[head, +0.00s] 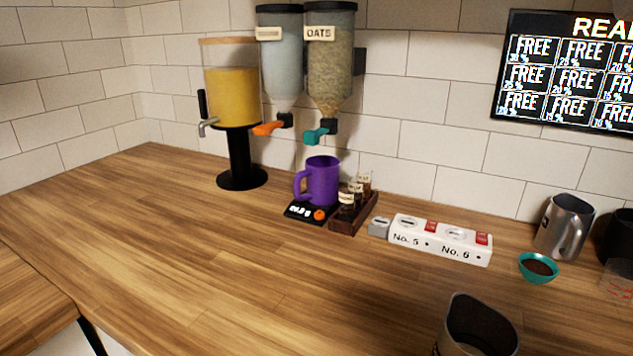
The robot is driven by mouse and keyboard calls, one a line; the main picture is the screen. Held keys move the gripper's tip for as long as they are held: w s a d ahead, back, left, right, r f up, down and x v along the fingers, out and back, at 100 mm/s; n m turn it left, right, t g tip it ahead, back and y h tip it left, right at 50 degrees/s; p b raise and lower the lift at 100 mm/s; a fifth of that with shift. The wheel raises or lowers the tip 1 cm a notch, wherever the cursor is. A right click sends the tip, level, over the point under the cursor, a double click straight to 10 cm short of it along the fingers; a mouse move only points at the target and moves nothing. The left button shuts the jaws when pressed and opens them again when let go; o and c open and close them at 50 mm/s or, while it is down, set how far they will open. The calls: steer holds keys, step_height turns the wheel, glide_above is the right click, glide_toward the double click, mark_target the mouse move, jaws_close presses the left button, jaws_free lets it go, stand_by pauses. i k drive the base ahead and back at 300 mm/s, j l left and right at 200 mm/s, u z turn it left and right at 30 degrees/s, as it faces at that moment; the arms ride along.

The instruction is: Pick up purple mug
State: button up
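The purple mug (321,182) stands upright on a small black scale (298,212) near the back wall, in the head view. Its handle points to the left. The scale has a lit white readout and an orange button. My gripper does not show in this view.
A wooden tray (345,226) with small jars sits close at the mug's right. Two wall dispensers (330,65) hang above it. A yellow-filled dispenser (234,100) stands left. A white numbered box (440,238), metal jug (565,228), teal bowl (538,268) and dark container (480,325) are right. Left counter is clear.

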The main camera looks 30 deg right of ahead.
mark_target(322, 173)
steer(key=j+z, duration=0.3)
steer(key=i+j+z, duration=0.1)
steer(key=j+z, duration=0.2)
steer(key=i+j+z, duration=0.25)
steer(key=i+j, duration=0.05)
steer(key=j, duration=0.05)
